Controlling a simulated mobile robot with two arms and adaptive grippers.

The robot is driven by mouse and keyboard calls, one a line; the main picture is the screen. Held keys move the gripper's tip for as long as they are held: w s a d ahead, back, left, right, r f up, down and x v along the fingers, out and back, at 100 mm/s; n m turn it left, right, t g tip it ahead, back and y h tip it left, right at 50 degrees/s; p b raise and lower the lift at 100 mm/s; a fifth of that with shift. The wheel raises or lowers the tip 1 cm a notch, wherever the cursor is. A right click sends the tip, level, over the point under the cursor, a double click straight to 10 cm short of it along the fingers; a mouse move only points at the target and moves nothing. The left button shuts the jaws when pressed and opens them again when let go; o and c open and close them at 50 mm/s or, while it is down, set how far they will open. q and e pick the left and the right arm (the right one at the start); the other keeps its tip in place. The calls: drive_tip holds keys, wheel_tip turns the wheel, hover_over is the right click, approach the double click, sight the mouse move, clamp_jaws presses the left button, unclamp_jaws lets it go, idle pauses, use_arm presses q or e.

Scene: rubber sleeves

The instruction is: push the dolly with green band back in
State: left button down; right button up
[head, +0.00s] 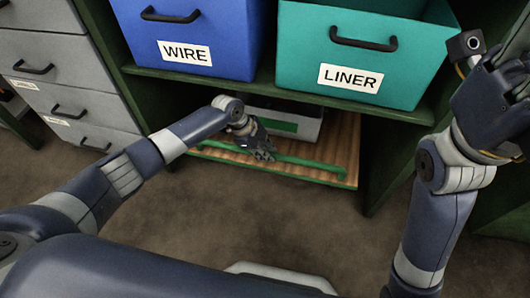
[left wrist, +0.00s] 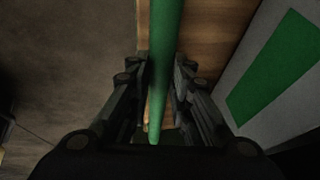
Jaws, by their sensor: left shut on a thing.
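The dolly (head: 335,150) is a low wooden board with a green handle bar (head: 305,162) along its front. It sits in the bottom bay of the dark green shelf, its front edge near the shelf front. A grey box with a green band (head: 283,125) stands on it, partly hidden by my left arm. My left gripper (head: 262,152) is shut on the green bar. In the left wrist view the bar (left wrist: 166,45) runs between the two fingers. The banded box shows at the right there (left wrist: 270,70). My right gripper (head: 500,90) is raised at the right, its fingers unclear.
A blue WIRE bin (head: 190,30) and a teal LINER bin (head: 350,60) stand on the shelf above (head: 240,85). Grey drawers (head: 45,60) stand at the left. The brown floor (head: 200,230) before the dolly is clear.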

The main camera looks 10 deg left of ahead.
use_arm(q)
drive_tip(key=shift+w+a+r, duration=0.1)
drive_tip(key=shift+w, duration=0.2)
drive_tip(key=c, duration=1.6)
unclamp_jaws()
drive_tip(key=shift+o, duration=0.8)
drive_tip(key=shift+a+r, duration=0.15)
drive_tip(key=shift+r, duration=0.2)
drive_tip(key=shift+s+a+r, duration=0.25)
drive_tip(key=shift+a+r, duration=0.2)
drive_tip(key=shift+s+a+r, duration=0.2)
drive_tip(key=shift+a+r, duration=0.25)
drive_tip(key=s+a, duration=0.4)
drive_tip(key=a, duration=0.5)
drive_tip(key=shift+s+a, duration=0.2)
drive_tip(key=shift+a, duration=0.2)
